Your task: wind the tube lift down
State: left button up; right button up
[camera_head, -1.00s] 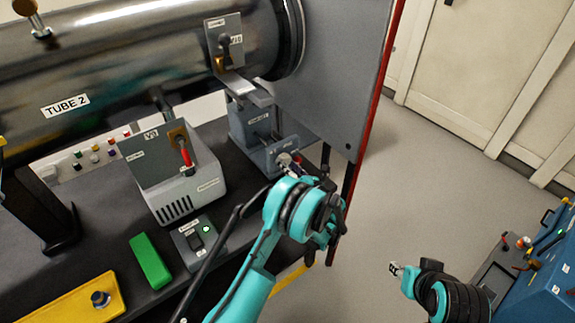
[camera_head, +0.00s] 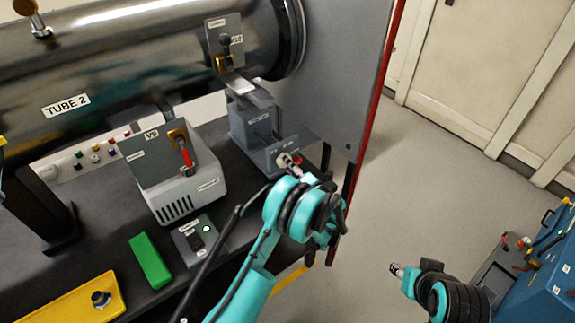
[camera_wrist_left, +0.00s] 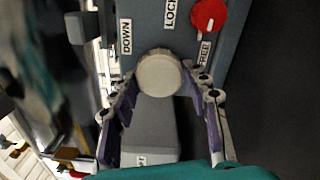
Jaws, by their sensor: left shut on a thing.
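The tube lift (camera_head: 252,128) is a grey stand under the right end of the metal tube (camera_head: 140,75) marked TUBE 2. Its grey front box carries a pale round knob (camera_wrist_left: 159,73), with DOWN, LOCK and FREE labels and a red selector (camera_wrist_left: 208,16) beside it in the left wrist view. My left gripper (camera_wrist_left: 158,88) has its fingers on both sides of the knob and is shut on it. In the head view the left gripper (camera_head: 296,170) is at the box front, mostly hidden by my teal wrist. My right gripper (camera_head: 396,269) hangs over the floor, too small to read.
A grey control box (camera_head: 185,180) with a red handle, a small switch box (camera_head: 195,240), a green block (camera_head: 150,261) and a yellow plate (camera_head: 75,305) are on the dark bench. A red-edged grey panel (camera_head: 335,75) stands right of the lift. Open floor lies beyond.

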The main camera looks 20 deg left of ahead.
dwell(0.4)
pick_arm(q)
jog(key=o, duration=1.1)
jog(key=shift+o, duration=0.2)
jog(key=shift+d, duration=0.1)
jog(key=v, duration=1.2)
